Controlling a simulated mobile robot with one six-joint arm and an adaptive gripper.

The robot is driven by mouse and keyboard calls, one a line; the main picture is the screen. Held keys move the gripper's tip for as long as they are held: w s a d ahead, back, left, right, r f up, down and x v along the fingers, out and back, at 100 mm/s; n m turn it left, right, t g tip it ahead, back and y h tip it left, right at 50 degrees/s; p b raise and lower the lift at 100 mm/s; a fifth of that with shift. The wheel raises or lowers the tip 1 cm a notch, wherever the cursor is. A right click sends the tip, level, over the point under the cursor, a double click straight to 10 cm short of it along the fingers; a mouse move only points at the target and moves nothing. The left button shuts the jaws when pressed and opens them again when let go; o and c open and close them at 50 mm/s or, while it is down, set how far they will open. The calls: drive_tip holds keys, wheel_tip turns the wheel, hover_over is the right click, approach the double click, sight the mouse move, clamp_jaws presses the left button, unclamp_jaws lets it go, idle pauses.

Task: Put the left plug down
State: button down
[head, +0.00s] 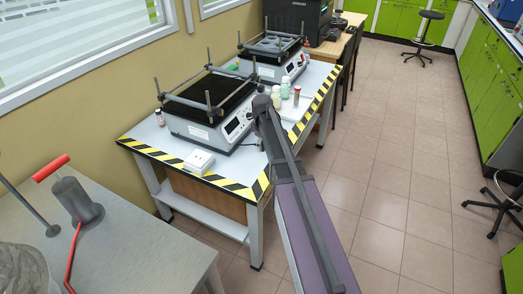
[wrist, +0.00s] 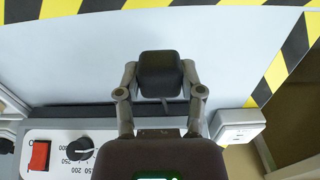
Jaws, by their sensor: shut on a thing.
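A black, rounded block (wrist: 160,73), which looks like the plug, sits between the fingers of my gripper (wrist: 160,78) in the wrist view. My gripper is shut on it from both sides. A short dark strip shows just below the block. The block is over the pale table top (wrist: 70,80), and I cannot tell whether it touches it. In the head view my gripper (head: 262,104) is over the striped table, right of the front shaker; the plug cannot be made out there.
Two shakers (head: 208,108) (head: 273,55) stand on the table. A small white box (head: 199,160) lies near its front edge. Several bottles (head: 285,88) stand beside my gripper. A grey cylinder (head: 78,200) with a red handle stands on the near bench.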

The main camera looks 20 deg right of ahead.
sight(261, 156)
drive_tip(key=shift+w, duration=0.1)
drive_tip(key=shift+w, duration=0.25)
drive_tip(key=shift+w+d+f+b, duration=0.1)
drive_tip(key=shift+w+f+b, duration=0.2)
drive_tip(key=shift+f+b, duration=1.5)
drive_tip(key=shift+b, duration=0.05)
drive_tip(key=shift+f+b, duration=0.6)
drive_tip(key=shift+f, duration=0.05)
drive_tip(key=shift+c, duration=1.1)
unclamp_jaws()
drive_tip(key=shift+r, duration=0.15)
wheel_tip(261, 156, up, 13)
drive_tip(key=p, duration=1.3)
